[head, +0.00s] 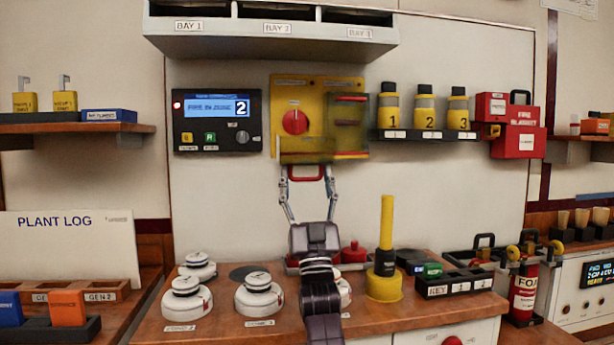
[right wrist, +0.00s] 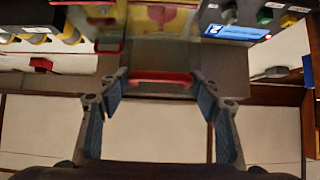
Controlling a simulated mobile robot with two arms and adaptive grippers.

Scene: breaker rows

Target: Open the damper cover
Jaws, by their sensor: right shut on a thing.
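The yellow damper panel (head: 292,95) is on the back wall, with a round red knob (head: 295,122) on its face. A see-through cover (head: 350,112) overlaps its right and lower part; how far it stands off the panel I cannot tell. A red handle (head: 308,178) is at the panel's lower edge; it also shows in the right wrist view (right wrist: 160,77). My right gripper (head: 307,170) reaches up from below and is shut on the red handle, one finger at each end. My left gripper is not in view.
A display box (head: 217,121) is on the wall left of the panel, and a shelf of yellow bottles (head: 426,108) is close on the right. The bay hood (head: 270,42) overhangs above. Round white knobs (head: 258,296) and a yellow post (head: 386,235) stand on the counter below.

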